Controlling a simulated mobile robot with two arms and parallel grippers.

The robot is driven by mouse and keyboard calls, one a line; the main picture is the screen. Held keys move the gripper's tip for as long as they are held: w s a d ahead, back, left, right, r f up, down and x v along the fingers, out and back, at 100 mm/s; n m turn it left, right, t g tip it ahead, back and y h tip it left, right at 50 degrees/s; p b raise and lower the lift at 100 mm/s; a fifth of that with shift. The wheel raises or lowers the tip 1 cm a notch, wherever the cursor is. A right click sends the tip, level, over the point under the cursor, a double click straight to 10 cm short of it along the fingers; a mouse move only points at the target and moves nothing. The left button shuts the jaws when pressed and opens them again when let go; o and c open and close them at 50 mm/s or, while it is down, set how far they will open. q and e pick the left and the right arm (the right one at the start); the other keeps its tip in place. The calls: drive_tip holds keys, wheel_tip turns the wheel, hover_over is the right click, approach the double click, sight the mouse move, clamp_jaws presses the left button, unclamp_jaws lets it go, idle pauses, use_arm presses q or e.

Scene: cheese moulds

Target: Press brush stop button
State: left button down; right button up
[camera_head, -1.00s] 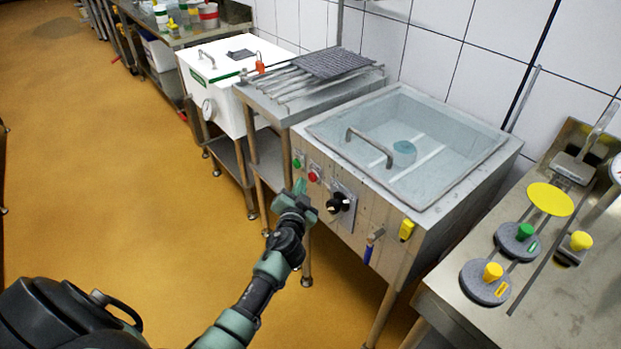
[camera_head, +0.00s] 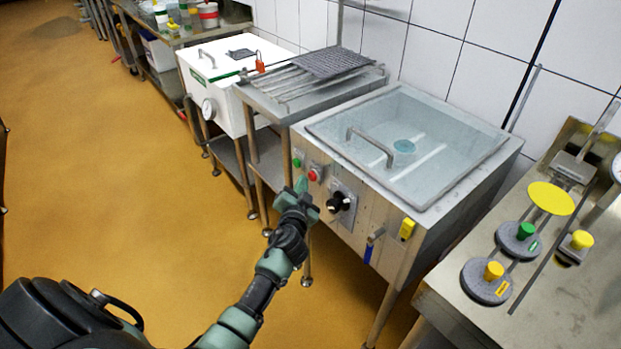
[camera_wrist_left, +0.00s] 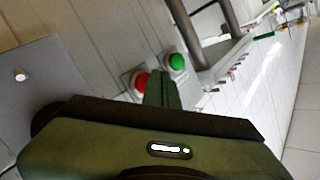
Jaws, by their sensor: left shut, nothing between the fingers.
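A red button (camera_head: 314,174) sits on the front panel of a steel tank (camera_head: 370,208) with a clear lid. A green button (camera_head: 297,162) is to its left, and a black knob (camera_head: 338,202) to its right. My left gripper (camera_head: 301,184) is shut and empty, with its tips just in front of the panel, beside the red button. In the left wrist view the fingertips (camera_wrist_left: 160,82) partly overlap the red button (camera_wrist_left: 140,82), and the green button (camera_wrist_left: 176,62) shows just beyond. I cannot tell whether the tips touch the red button. My right gripper is not in view.
A blue-handled tap (camera_head: 370,246) and a yellow device (camera_head: 406,229) are on the tank front, right of the knob. A steel table (camera_head: 530,262) with weights stands at right. A rack table and white vat (camera_head: 215,88) stand behind left. The floor at left is clear.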

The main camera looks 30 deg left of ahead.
use_arm(q)
drive_tip(key=shift+w+d, duration=0.25)
drive_tip(key=shift+w, duration=0.35)
idle(0.7)
drive_tip(key=shift+s, duration=0.1)
drive_tip(key=shift+s+a, duration=0.35)
drive_tip(key=shift+s, duration=0.45)
drive_tip(key=s, duration=0.1)
drive_tip(key=s+a, duration=0.1)
drive_tip(key=s, duration=0.1)
drive_tip(key=s+a, duration=0.1)
drive_tip(key=shift+s+p, duration=0.3)
drive_tip(key=shift+p, duration=0.1)
idle(0.7)
